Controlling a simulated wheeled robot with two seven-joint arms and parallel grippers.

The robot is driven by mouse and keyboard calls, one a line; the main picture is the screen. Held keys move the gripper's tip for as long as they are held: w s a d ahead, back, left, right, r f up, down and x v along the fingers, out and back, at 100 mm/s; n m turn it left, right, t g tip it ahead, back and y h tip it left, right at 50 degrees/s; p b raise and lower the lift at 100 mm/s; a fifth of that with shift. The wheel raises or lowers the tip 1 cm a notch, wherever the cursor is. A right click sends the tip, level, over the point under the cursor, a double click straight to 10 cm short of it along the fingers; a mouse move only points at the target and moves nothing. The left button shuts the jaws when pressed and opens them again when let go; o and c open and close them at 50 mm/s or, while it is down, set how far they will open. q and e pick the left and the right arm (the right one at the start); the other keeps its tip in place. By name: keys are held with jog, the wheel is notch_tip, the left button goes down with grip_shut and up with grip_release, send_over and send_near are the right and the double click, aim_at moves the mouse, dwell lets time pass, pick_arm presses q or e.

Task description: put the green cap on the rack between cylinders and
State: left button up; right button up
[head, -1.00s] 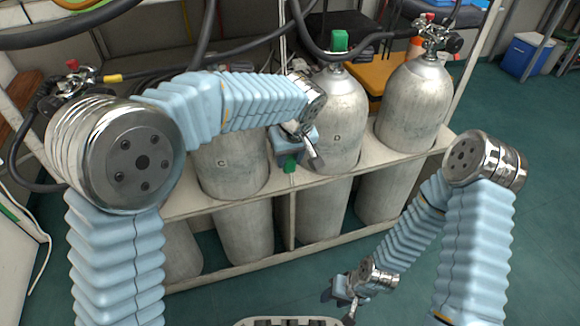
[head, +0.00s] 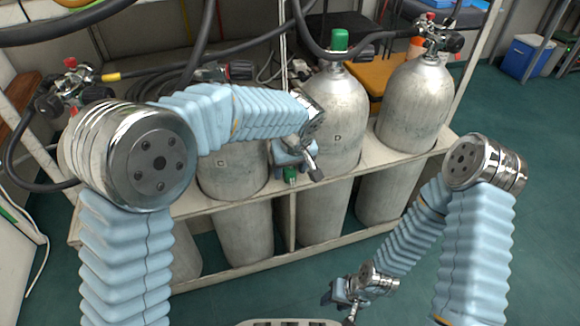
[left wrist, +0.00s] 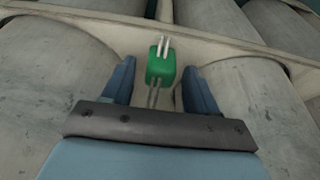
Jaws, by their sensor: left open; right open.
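A small green cap (left wrist: 161,68) with pale prongs stands on the rack (head: 377,164) ledge between cylinder C (head: 232,170) and cylinder D (head: 335,110). In the head view only a bit of this cap (head: 290,174) shows below my left gripper (head: 291,165). My left gripper is open; in the left wrist view its two blue fingers (left wrist: 160,82) stand either side of the cap, with gaps. Another green cap (head: 340,40) sits on top of cylinder D. My right gripper (head: 342,300) is open and empty, low over the floor at the front.
A third cylinder (head: 415,105) with a valve (head: 438,38) stands to the right in the rack. Black hoses (head: 200,60) run behind and over the cylinders. A blue cooler (head: 527,55) is on the floor at the far right.

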pick_arm(q)
jog(key=shift+r, duration=0.1)
jog(key=shift+r, duration=0.25)
jog(key=p+v, duration=0.2)
jog(key=v, duration=0.9)
jog(key=shift+s+r, duration=0.2)
jog(key=shift+r, duration=0.1)
